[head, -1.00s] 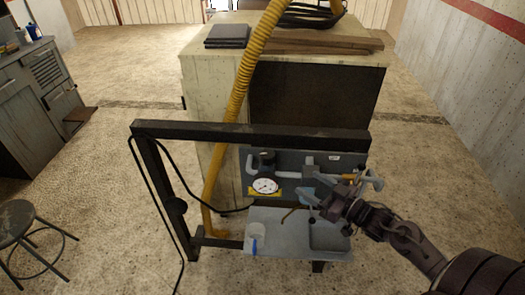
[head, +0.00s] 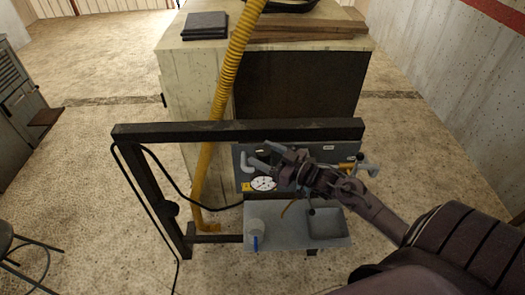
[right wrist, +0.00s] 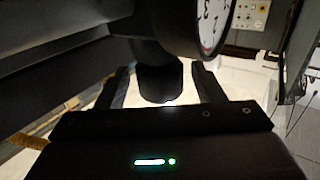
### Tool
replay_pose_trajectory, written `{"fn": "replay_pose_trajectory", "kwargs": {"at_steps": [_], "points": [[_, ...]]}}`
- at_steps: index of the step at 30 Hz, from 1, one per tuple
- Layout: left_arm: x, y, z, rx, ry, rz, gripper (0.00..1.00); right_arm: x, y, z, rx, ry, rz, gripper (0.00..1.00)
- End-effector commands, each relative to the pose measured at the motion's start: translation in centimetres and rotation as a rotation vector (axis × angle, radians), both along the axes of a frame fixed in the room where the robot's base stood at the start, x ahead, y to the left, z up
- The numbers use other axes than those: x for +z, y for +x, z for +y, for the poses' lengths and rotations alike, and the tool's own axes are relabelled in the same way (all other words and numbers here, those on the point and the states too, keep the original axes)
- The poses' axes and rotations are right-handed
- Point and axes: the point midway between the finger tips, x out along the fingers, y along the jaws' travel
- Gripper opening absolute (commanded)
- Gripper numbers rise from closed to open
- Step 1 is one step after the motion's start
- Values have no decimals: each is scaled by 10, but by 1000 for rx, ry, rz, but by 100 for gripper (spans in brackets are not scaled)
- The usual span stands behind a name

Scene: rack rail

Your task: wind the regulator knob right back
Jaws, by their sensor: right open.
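The regulator knob (right wrist: 158,84) is a dark, round cylinder in the right wrist view, below the body of the regulator. It lies between the two fingers of my right gripper (right wrist: 160,90), with a gap visible on each side. In the head view my right gripper (head: 266,157) is at the panel and covers the knob. The gripper is open and not closed on anything. The white dial gauge (head: 263,184) shows just below the gripper, and its edge is in the right wrist view (right wrist: 208,25). My left gripper is not in view.
A yellow hose (head: 222,100) runs down left of the panel.

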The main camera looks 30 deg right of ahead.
Motion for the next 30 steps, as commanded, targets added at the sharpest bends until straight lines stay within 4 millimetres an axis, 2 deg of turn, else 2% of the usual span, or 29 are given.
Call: {"fn": "replay_pose_trajectory", "kwargs": {"at_steps": [8, 12, 22, 26, 30], "points": [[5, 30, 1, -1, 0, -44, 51, 0, 9, 4, 0, 0, 1, 62], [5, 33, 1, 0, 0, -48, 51, 0, 8, 4, 0, 0, 1, 62], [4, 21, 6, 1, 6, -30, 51, 0, 8, 4, 1, 0, 0, 19], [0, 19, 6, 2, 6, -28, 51, -2, 9, 3, 25, -4, -2, 18], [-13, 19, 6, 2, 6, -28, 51, -4, 10, 3, 136, -7, -3, 18]]}}
